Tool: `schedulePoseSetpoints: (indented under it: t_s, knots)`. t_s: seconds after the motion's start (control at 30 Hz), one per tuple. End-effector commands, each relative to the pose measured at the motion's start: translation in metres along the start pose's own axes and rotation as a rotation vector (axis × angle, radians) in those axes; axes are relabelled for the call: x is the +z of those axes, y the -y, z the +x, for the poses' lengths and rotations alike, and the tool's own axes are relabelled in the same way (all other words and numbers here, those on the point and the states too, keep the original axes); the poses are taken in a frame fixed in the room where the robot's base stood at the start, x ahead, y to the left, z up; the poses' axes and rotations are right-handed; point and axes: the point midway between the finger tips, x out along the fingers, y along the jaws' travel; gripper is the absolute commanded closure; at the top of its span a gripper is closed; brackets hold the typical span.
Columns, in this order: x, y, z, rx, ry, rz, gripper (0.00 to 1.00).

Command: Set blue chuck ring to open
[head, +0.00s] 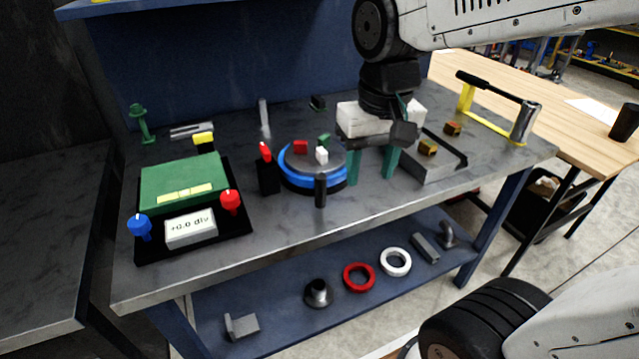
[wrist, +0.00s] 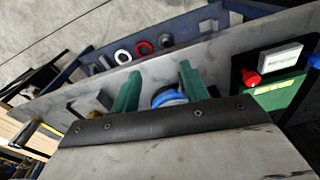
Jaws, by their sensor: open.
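The blue chuck ring (head: 297,179) runs around a round dark turntable on the bench. Red, white and green blocks stand on the turntable's top. A black upright post (head: 320,191) stands at its front. My gripper (head: 372,180) is just right of the ring, fingers pointing down and apart, with nothing seen between them. In the wrist view my gripper (wrist: 158,90) shows two green fingers, and part of the blue ring (wrist: 170,97) shows between and beyond them. The rest of the ring is hidden there by the right finger and the gripper body.
A green control panel (head: 185,180) with blue and red knobs stands at the left. A red-tipped black post (head: 267,170) is close left of the ring. A grey fixture (head: 432,158) with brass blocks lies right of my gripper. The front bench strip is largely clear.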

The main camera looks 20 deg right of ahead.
Motion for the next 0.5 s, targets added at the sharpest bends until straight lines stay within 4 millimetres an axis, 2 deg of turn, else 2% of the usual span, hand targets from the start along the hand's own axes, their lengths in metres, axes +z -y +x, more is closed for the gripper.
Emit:
schedulePoseSetpoints:
  t_s: [0.03, 0.2, 0.33, 0.5]
  knots:
    - [-0.02, 0.006, 0.008, 0.002, 0.02, 0.018, 0.55]
    - [-0.078, 0.024, 0.036, 0.007, 0.048, 0.093, 0.55]
    - [-0.107, 0.034, 0.056, 0.011, 0.061, 0.135, 0.55]
    - [-0.124, 0.039, 0.071, 0.014, 0.068, 0.163, 0.55]
